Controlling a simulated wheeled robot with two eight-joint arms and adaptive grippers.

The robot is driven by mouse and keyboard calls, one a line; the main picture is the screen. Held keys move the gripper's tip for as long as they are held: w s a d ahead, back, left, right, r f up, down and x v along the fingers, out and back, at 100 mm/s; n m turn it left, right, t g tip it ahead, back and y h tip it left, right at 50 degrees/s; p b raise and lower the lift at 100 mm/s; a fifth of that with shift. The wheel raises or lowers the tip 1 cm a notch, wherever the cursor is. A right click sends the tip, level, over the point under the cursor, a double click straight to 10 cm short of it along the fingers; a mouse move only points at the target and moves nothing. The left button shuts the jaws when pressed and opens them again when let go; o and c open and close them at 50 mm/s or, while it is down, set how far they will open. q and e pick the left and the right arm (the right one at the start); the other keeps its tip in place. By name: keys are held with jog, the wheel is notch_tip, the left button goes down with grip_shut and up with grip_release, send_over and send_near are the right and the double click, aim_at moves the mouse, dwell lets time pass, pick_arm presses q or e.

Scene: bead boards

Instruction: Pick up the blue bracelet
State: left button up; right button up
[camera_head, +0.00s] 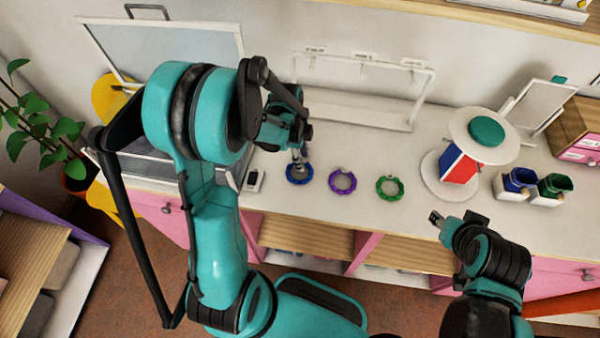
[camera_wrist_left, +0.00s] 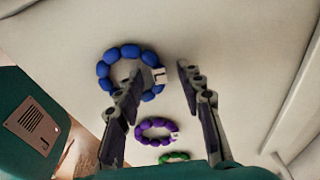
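The blue bracelet (camera_head: 299,174) lies on the white counter, leftmost in a row of three. My left gripper (camera_head: 299,158) is right above it in the head view. In the left wrist view the blue bracelet (camera_wrist_left: 105,68) lies ahead of the fingers, with one finger covering part of its ring. The left gripper (camera_wrist_left: 158,85) is open, its two fingers apart with nothing between them. Whether a finger touches the bracelet I cannot tell. My right gripper (camera_head: 437,217) is at the counter's front edge, away from the bracelets; its finger gap is too small to judge.
A purple bracelet (camera_head: 342,181) and a green bracelet (camera_head: 390,188) lie to the right. A white rack (camera_head: 362,112) stands behind them. A round stand (camera_head: 450,188) and blue and green cups (camera_head: 519,179) are further right. A small dark-and-white item (camera_head: 253,181) lies to the left.

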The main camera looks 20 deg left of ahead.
pick_arm(q)
jog(key=shift+f, duration=0.1)
jog(key=shift+c, duration=0.3)
grip_shut()
